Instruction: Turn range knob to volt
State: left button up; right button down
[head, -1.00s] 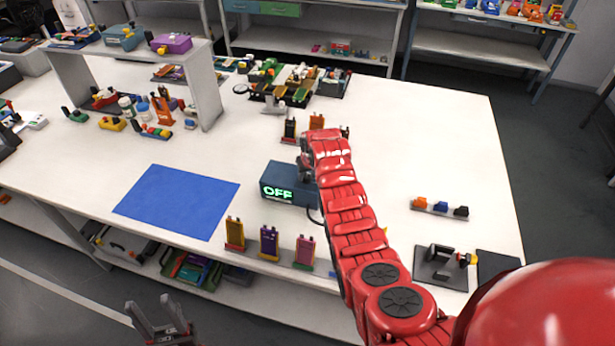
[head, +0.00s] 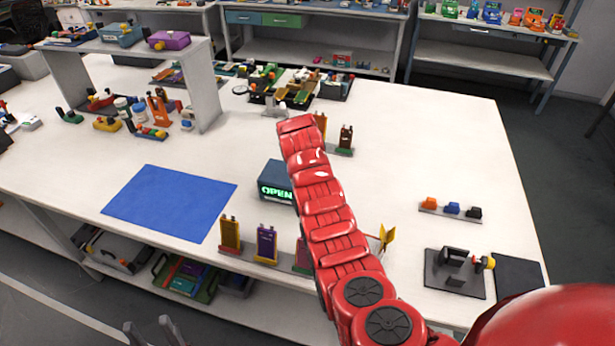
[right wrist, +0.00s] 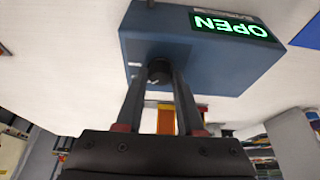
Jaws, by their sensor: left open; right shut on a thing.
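The blue meter box (head: 273,176) stands on the white table (head: 420,130), partly hidden behind my red right arm. Its green display reads OPEN, upside down in the right wrist view, where the box (right wrist: 165,45) fills the upper middle. My right gripper (right wrist: 160,75) is shut on the dark round range knob (right wrist: 159,70) on the box's face. That gripper and the knob are hidden in the head view. My left gripper (head: 152,328) is at the bottom edge of the head view, open and empty, away from the table.
A blue mat (head: 170,203) lies left of the box. Pouch cells in stands, including a yellow one (head: 230,233) and a purple one (head: 266,243), line the front edge. A black fixture (head: 455,275) sits front right. The table's right middle is mostly clear.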

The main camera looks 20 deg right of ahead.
jog(key=shift+r, duration=0.1)
jog(key=c, duration=0.5)
grip_release()
jog(key=b+v, duration=0.2)
jog(key=v, duration=0.3)
jog(key=shift+a+r, duration=0.15)
jog(key=shift+r, duration=0.05)
jog(key=shift+p+v, duration=2.15)
jog(key=shift+v, duration=3.75)
jog(key=shift+s, duration=0.15)
